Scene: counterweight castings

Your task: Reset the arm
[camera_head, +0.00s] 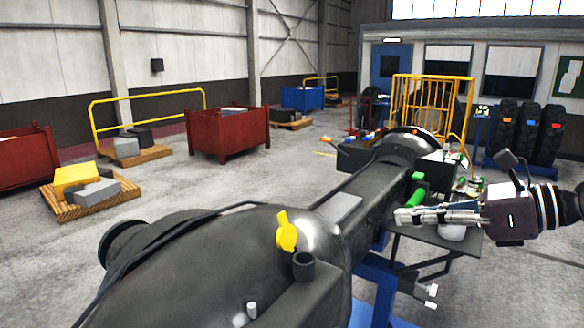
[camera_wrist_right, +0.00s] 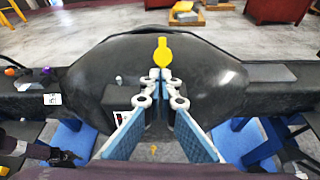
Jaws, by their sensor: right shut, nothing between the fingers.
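My right gripper (camera_head: 402,216) comes in from the right in the head view, its fingers pointing left, beside the dark machine casting (camera_head: 170,265). In the right wrist view the fingertips of this gripper (camera_wrist_right: 164,78) meet, with nothing between them. Behind the tips in that picture stands a yellow tab (camera_wrist_right: 163,52) on the casting's rounded black body (camera_wrist_right: 215,75). The yellow tab also shows in the head view (camera_head: 287,232), left of the gripper and apart from it.
The casting rests on blue supports (camera_head: 372,290). A dark side shelf (camera_head: 440,244) with a green-handled item (camera_head: 388,197) lies close to the right gripper. Red bins (camera_head: 228,134), pallets (camera_head: 105,205) and a yellow cage (camera_head: 432,105) stand farther off. Open concrete floor lies between.

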